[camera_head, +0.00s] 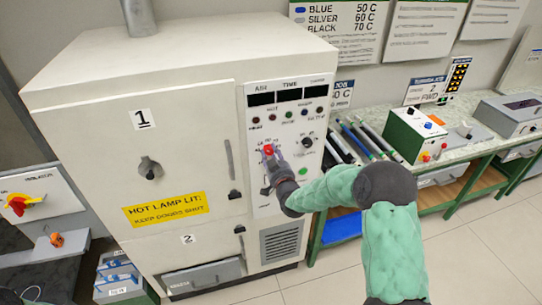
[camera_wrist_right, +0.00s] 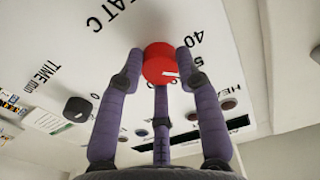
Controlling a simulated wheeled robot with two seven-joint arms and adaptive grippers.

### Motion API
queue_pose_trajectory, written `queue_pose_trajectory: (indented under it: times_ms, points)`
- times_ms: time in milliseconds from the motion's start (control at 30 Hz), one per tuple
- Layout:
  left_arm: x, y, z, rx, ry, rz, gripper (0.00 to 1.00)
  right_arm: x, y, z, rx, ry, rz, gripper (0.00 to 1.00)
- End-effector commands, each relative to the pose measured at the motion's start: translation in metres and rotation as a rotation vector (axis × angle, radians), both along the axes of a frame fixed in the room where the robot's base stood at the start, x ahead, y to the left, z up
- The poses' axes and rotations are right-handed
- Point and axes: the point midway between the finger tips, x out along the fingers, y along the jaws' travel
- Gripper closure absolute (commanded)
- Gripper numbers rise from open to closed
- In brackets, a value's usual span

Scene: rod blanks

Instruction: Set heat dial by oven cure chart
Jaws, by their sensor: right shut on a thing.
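The red heat dial (camera_head: 268,150) is on the control panel (camera_head: 290,180) of the white oven. My right gripper (camera_head: 274,160) is shut on it. In the wrist view, purple fingers surround the red dial (camera_wrist_right: 158,60), beneath the "HEAT C" lettering. The chart (camera_head: 335,20) on the wall reads blue 50 C, silver 60 C, black 70 C. My left gripper is not identifiable.
The black time dial (camera_head: 307,143) sits right of the heat dial. Several rods (camera_head: 365,140) lie on the bench at right, by a green-and-white box (camera_head: 412,135). Floor at lower right is clear.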

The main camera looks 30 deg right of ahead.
Motion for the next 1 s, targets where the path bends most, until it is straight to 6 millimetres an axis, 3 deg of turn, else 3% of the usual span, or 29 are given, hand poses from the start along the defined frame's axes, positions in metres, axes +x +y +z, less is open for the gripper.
queue_pose_trajectory:
  times_ms: [167, 500, 533, 600, 1000]
  points:
    - [-0.0003, -0.0001, -0.0147, 0.000, 0.001, 0.000, 1.00, -0.0005, 0.0008, -0.0060, 0.066, -0.010, 0.001, 0.98]
    - [-0.0002, -0.0001, -0.0143, 0.000, 0.000, 0.000, 1.00, -0.0009, 0.0014, -0.0059, 0.083, -0.009, 0.002, 0.98]
    - [-0.0002, -0.0001, -0.0143, 0.000, 0.000, 0.000, 1.00, -0.0009, 0.0014, -0.0060, 0.083, -0.008, 0.002, 0.59]
    - [-0.0001, 0.0000, -0.0143, 0.000, 0.000, 0.000, 1.00, -0.0009, 0.0014, -0.0059, 0.083, -0.009, 0.002, 0.41]
    - [0.0000, 0.0000, -0.0143, 0.000, 0.000, 0.000, 1.00, -0.0031, 0.0012, -0.0028, 0.080, -0.014, 0.000, 0.41]
